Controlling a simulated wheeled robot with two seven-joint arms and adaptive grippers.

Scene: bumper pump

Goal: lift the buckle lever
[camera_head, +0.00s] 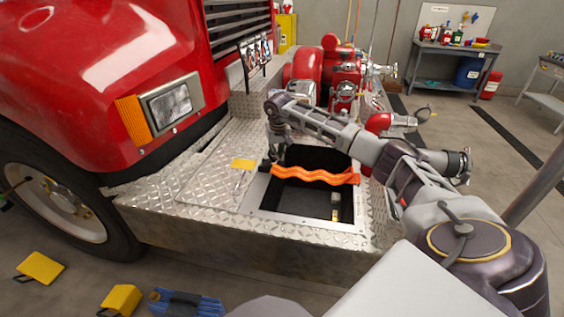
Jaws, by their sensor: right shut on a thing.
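My right gripper (278,150) points down at the back left corner of an open black compartment (295,195) in the truck's diamond-plate bumper. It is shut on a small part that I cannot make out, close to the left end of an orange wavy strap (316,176). The strap lies across the compartment opening. The buckle lever cannot be told apart from the parts around the fingertips. A yellow tag (243,163) lies on the plate left of the gripper. My left gripper is not in view.
The red truck body with its headlight (170,103) rises on the left. Red pump equipment (340,75) stands behind the compartment. Yellow blocks (121,299) and a blue item (186,303) lie on the floor in front. A workbench (452,65) stands at the back right.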

